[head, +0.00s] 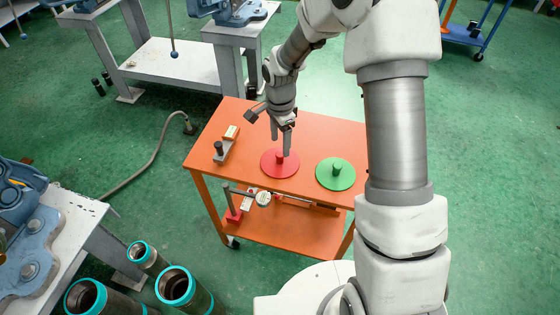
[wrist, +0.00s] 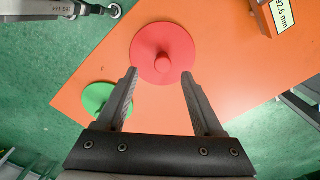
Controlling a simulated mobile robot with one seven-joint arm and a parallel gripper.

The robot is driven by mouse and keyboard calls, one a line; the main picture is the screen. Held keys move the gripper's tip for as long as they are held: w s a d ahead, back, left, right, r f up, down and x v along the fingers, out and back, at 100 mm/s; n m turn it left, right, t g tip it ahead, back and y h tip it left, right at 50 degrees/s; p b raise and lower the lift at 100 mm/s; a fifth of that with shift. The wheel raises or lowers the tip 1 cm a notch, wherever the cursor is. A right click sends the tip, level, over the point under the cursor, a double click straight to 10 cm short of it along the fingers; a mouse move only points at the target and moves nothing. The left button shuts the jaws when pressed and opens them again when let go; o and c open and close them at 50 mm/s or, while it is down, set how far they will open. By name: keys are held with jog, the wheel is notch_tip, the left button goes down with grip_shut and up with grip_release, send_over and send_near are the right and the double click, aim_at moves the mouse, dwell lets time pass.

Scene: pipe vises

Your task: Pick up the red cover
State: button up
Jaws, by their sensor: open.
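The red cover (head: 270,167) is a flat disc with a round knob on top. It lies on the orange cart's top (head: 320,135). In the wrist view the red cover (wrist: 150,40) lies ahead of and between my open fingers, with its knob near the middle. My gripper (head: 287,150) points down over the cover, fingers apart and empty. It also shows in the wrist view (wrist: 159,85). In the head view the fingers partly hide the knob, and I cannot tell the exact height gap.
A green cover (head: 335,179) with a knob lies right of the red one. A block-shaped tool with a light label (head: 231,132) sits at the cart's left. A gauge (head: 263,198) is on the lower shelf. Teal-rimmed pipes (head: 174,285) stand at lower left.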

aim_at(280, 153)
jog(key=shift+w+f, duration=0.15)
jog(key=shift+f, duration=1.55)
jog(key=shift+w+f, duration=0.1)
jog(key=shift+f, duration=1.6)
grip_shut()
